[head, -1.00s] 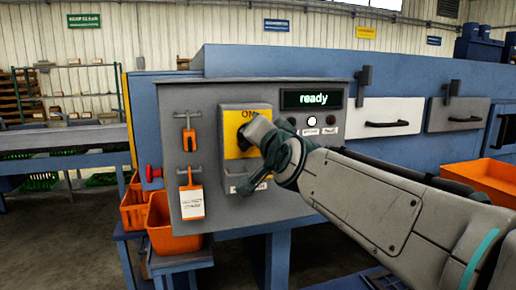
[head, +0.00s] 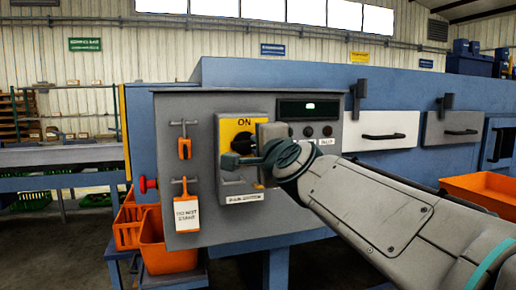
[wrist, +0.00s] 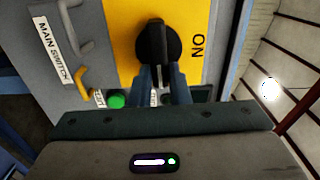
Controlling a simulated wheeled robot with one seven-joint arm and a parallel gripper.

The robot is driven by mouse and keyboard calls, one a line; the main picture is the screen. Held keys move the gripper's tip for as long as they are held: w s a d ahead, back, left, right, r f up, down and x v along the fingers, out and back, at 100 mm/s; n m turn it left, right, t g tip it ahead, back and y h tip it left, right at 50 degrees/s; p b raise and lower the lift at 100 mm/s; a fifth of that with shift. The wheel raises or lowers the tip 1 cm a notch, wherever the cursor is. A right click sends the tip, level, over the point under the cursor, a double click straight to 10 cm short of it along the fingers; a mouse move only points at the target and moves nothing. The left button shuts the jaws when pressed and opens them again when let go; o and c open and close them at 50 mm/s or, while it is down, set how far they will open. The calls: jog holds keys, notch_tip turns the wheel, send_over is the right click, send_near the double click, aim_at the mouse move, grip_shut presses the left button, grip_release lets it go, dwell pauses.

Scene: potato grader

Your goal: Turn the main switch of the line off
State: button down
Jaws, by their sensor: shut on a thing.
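The main switch is a black rotary knob (head: 242,143) on a yellow plate (head: 227,132) marked ON, on the grey control panel (head: 172,115). My gripper (head: 255,146) is at the knob and hides part of it in the head view. In the wrist view the knob (wrist: 158,38) shows its bar lying crosswise to the direction of the ON mark. My fingers (wrist: 161,82) are shut on the bar's near end. The MAIN SWITCH label (wrist: 54,48) is visible. The panel display (head: 309,107) shows only a small pale patch, and the lamp (head: 308,131) is dark.
An orange padlock (head: 184,148) and a white-and-orange tag (head: 186,213) hang on the panel's left. A red button (head: 147,184) sticks out at its left side. Orange bins (head: 168,248) stand below. A green button (wrist: 117,101) sits close to my fingers.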

jog(key=shift+f+m, duration=0.1)
jog(key=shift+m, duration=0.3)
jog(key=c, duration=1.4)
grip_release()
jog(key=shift+o, duration=0.2)
